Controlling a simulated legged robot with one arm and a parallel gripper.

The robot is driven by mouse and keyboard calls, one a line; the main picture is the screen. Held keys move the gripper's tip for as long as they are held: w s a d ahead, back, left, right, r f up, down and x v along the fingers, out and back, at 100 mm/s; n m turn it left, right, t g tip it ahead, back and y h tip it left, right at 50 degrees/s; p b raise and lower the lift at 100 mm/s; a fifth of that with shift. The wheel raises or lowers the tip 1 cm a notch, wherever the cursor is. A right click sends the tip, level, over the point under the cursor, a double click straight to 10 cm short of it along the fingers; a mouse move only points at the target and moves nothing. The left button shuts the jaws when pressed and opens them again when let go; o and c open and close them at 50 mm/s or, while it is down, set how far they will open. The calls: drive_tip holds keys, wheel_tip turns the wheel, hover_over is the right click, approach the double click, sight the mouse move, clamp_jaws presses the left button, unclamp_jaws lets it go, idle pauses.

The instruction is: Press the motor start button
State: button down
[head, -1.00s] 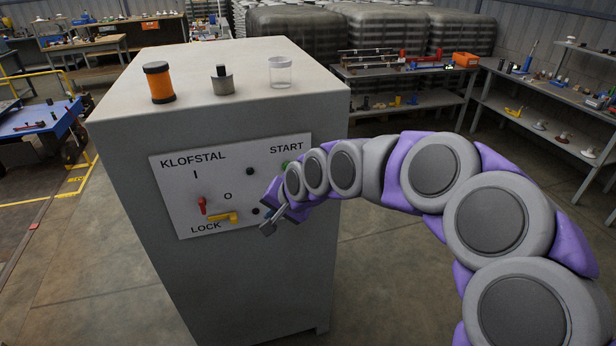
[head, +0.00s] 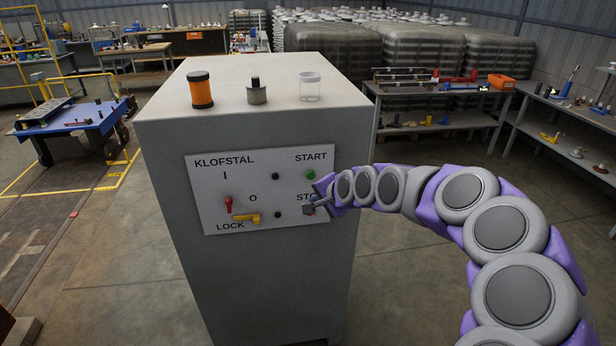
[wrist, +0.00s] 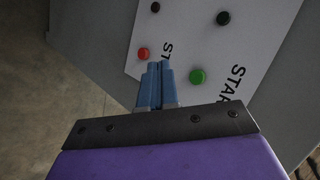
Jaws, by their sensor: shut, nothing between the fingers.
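The green start button (head: 310,174) sits under the word START on the white panel (head: 215,185) of the grey cabinet. It also shows in the wrist view (wrist: 197,77), just right of my fingertips. The red button (wrist: 143,54) by the partly hidden second label is left of and beyond the fingertips in the wrist view. My gripper (wrist: 159,66) is shut and empty, its blue fingers together and pointing at the panel between the two buttons. In the head view my gripper (head: 308,209) is below the green button and partly covers the lower label. I cannot tell whether it touches the panel.
The panel also has a red switch (head: 228,203), a yellow lock handle (head: 247,218) and black knobs. Floor right of the cabinet is clear.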

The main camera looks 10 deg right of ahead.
sight(311, 175)
drive_tip(key=w+d+p, duration=0.1)
drive_tip(key=w+p, duration=0.3)
drive_tip(key=w, duration=0.4)
idle(1.1)
drive_tip(key=shift+a, duration=0.3)
drive_tip(key=shift+d, duration=0.25)
idle(0.5)
drive_tip(key=shift+w+a+r+p, duration=0.1)
drive_tip(key=shift+w+a+p, duration=0.1)
drive_tip(key=shift+w+p, duration=0.1)
